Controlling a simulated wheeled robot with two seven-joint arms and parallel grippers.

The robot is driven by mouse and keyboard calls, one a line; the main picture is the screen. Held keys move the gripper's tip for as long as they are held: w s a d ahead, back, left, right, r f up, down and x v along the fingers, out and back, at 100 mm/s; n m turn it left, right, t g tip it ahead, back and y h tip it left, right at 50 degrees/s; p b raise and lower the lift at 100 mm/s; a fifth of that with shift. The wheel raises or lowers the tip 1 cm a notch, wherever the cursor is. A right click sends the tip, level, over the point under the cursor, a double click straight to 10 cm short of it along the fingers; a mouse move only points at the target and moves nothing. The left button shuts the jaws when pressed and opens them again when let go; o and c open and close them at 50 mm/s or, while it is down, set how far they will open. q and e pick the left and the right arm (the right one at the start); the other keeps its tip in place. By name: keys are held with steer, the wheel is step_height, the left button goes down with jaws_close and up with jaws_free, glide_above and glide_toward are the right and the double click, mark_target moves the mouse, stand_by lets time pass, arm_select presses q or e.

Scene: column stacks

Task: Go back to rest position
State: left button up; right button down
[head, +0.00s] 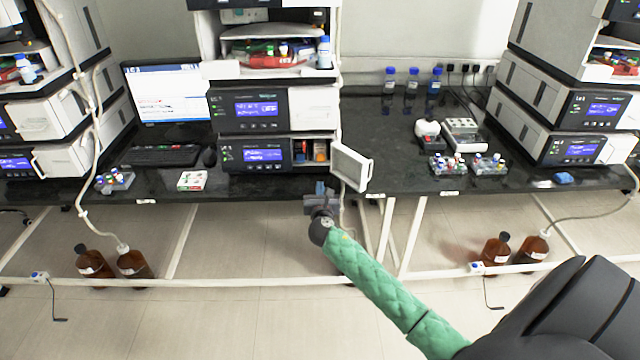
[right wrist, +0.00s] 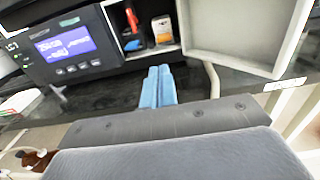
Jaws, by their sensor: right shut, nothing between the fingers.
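My right gripper (head: 320,188) is in front of the bench edge, just below the middle column stack (head: 245,110). In the right wrist view its two blue fingers (right wrist: 158,86) are pressed together with nothing between them. The lowest module of that stack has its small door (head: 351,166) swung open to the right. The open compartment (head: 310,151) holds small red and orange-white items, and they also show in the right wrist view (right wrist: 160,30). The gripper is outside the compartment, apart from the door. My left gripper is not in view.
The dark bench (head: 400,180) carries a monitor (head: 165,92), a keyboard (head: 160,155), vial racks (head: 488,164) and blue-capped bottles (head: 413,80). Another stack (head: 560,110) stands at right. Brown bottles (head: 496,248) stand low beneath the bench.

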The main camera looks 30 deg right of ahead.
steer(key=shift+s+a, duration=0.3)
steer(key=shift+s, duration=0.25)
steer(key=s+a+f+m+g+y, duration=0.35)
steer(key=s+a+f+m, duration=0.25)
steer(key=s+a+m, duration=0.4)
steer(key=s+a+f+m+g+y, duration=0.35)
steer(key=s+a+f+m, duration=0.4)
steer(key=s+a, duration=0.35)
steer(key=s+a+f+m+g+y, duration=0.3)
steer(key=s+a+f+m+g, duration=0.25)
steer(key=s+a+m, duration=0.4)
steer(key=s+a+f, duration=0.1)
steer(key=s+f, duration=0.1)
steer(key=s, duration=0.5)
steer(key=s+a+f+g, duration=0.1)
steer(key=s+f, duration=0.2)
steer(key=s, duration=0.4)
steer(key=shift+s+f+m, duration=0.15)
steer(key=shift+s+m, duration=0.05)
steer(key=shift+m, duration=0.2)
